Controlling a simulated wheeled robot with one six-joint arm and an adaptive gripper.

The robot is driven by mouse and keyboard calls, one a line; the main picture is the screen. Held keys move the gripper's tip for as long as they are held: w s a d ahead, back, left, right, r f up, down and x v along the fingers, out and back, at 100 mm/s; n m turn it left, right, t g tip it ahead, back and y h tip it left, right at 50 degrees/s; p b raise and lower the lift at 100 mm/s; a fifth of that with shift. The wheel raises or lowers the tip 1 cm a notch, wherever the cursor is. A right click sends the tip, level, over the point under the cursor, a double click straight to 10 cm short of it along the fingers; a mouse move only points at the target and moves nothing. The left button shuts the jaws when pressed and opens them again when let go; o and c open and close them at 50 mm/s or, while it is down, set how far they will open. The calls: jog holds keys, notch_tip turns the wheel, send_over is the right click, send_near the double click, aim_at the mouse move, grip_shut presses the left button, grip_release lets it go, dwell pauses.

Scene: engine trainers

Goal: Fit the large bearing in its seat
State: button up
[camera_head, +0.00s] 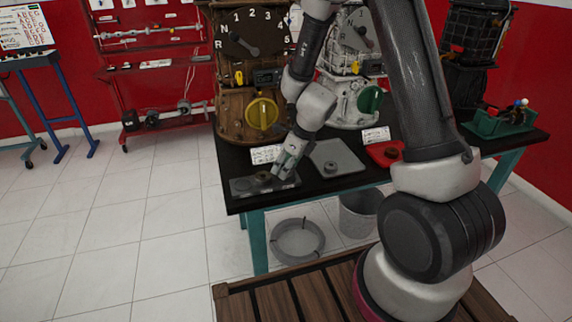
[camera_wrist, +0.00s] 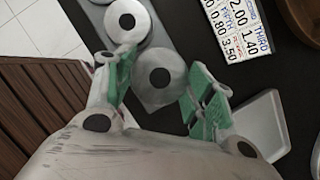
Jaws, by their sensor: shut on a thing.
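The large bearing (camera_wrist: 160,72), a grey ring with a dark centre hole, is between the green fingertips of my gripper (camera_wrist: 166,88) in the wrist view. My gripper is shut on it. In the head view my gripper (camera_head: 287,167) is low over the right end of a grey plate (camera_head: 245,188), and the fingers hide the bearing there. The plate (camera_wrist: 163,33) also shows in the wrist view, beside and partly under the bearing. I cannot tell whether the bearing touches the seat.
A flat grey tray (camera_head: 336,158) lies right of my gripper on the black table (camera_head: 238,205). Further right are a red holder (camera_head: 385,153) and a green toolbox (camera_head: 500,123). Engine trainers (camera_head: 250,75) stand close behind. A white label card (camera_head: 266,154) is behind the plate.

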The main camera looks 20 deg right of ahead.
jog(key=shift+s+f, duration=0.1)
jog(key=shift+f, duration=0.8)
dwell(0.4)
jog(key=o, duration=1.3)
jog(key=shift+r, duration=0.1)
jog(key=v, duration=1.1)
jog(key=shift+d+r, duration=0.15)
jog(key=shift+r, duration=0.2)
